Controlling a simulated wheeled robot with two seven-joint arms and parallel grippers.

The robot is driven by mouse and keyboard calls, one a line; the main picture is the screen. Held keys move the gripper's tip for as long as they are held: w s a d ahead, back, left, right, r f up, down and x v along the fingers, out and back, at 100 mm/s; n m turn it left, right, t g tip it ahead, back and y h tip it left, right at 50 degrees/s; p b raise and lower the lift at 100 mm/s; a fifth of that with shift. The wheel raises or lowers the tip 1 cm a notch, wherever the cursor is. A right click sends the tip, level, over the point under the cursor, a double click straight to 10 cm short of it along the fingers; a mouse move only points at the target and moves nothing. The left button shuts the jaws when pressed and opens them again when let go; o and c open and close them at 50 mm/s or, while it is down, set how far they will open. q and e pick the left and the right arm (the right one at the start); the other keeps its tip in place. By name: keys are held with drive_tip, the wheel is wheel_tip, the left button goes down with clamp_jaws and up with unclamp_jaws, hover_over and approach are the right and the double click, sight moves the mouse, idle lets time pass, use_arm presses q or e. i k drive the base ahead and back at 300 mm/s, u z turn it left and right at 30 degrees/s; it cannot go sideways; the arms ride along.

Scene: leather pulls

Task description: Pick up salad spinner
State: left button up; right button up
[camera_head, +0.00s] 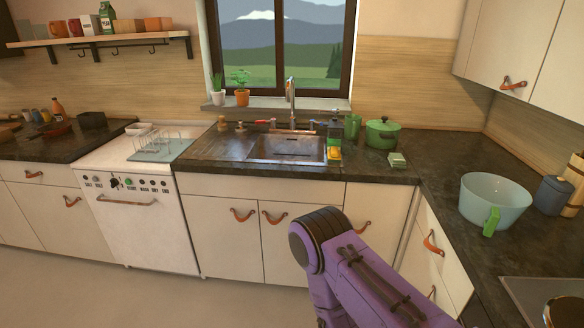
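A large pale blue bowl (494,203) with a green handle at its front stands upright on the dark counter at the right. It looks like the salad spinner, but I cannot be sure; no lid shows on it. A purple arm link of mine with a dark rounded joint rises from the bottom, left of the bowl and well apart from it. Neither of my grippers is in view.
The dark counter (440,155) is clear just behind and left of the bowl. A blue canister (553,195) stands close to its right. A green pot (382,134) and a sink (288,148) are farther back. A metal-edged cooktop (530,296) lies in front.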

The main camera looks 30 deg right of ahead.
sight(490, 206)
drive_tip(key=z, duration=1.05)
drive_tip(key=i, duration=0.65)
drive_tip(key=u, duration=0.1)
